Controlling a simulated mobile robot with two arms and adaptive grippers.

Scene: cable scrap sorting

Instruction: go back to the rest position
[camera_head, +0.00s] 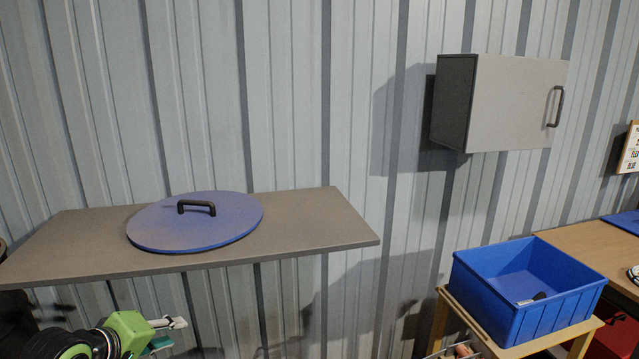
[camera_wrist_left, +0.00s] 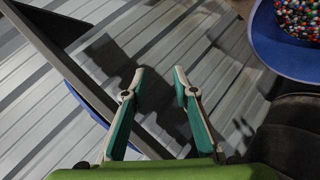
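My left gripper (camera_head: 170,324) is at the lower left in the head view, below the grey shelf and partly cut off by the picture's bottom edge. In the left wrist view its two green and pale fingers (camera_wrist_left: 158,71) stand apart with nothing between them. The corrugated wall shows behind them. My right gripper is in neither view.
A grey shelf (camera_head: 320,232) bears a round blue lid (camera_head: 160,230) above my left gripper. A closed grey cabinet (camera_head: 510,105) hangs on the wall. A blue crate (camera_head: 545,318) stands on a wooden stand at right. The wrist view shows a blue container of colourful granules (camera_wrist_left: 300,18).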

